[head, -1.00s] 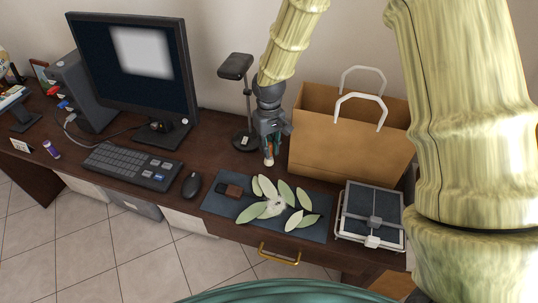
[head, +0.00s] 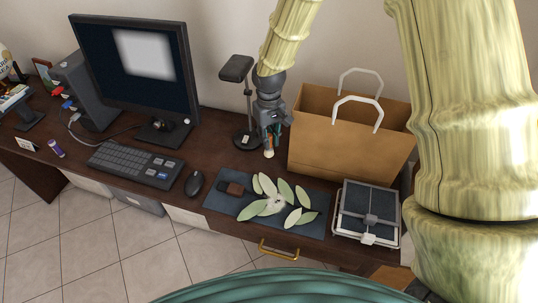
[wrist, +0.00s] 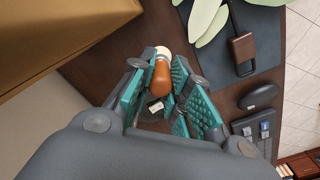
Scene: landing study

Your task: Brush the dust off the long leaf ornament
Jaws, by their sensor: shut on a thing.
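My gripper (head: 269,135) is shut on a small brush with an orange-brown handle (wrist: 159,75) and a pale tip (head: 268,154). The brush points downward, above the desk behind the mat, apart from the leaves. The leaf ornament (head: 276,206) is a spread of several pale green, long leaves on a dark blue-grey mat (head: 314,229). A paler patch shows near its middle; I cannot tell whether it is dust. In the wrist view, part of the leaves (wrist: 205,17) shows at the top, beyond the brush.
A brown paper bag (head: 345,145) stands close right of my gripper. A black stand (head: 240,70) is just behind left. A dark item with a brown block (head: 235,189) lies on the mat's left. A framed device (head: 368,212), mouse (head: 194,184), keyboard (head: 135,164) and monitor (head: 140,75) flank it.

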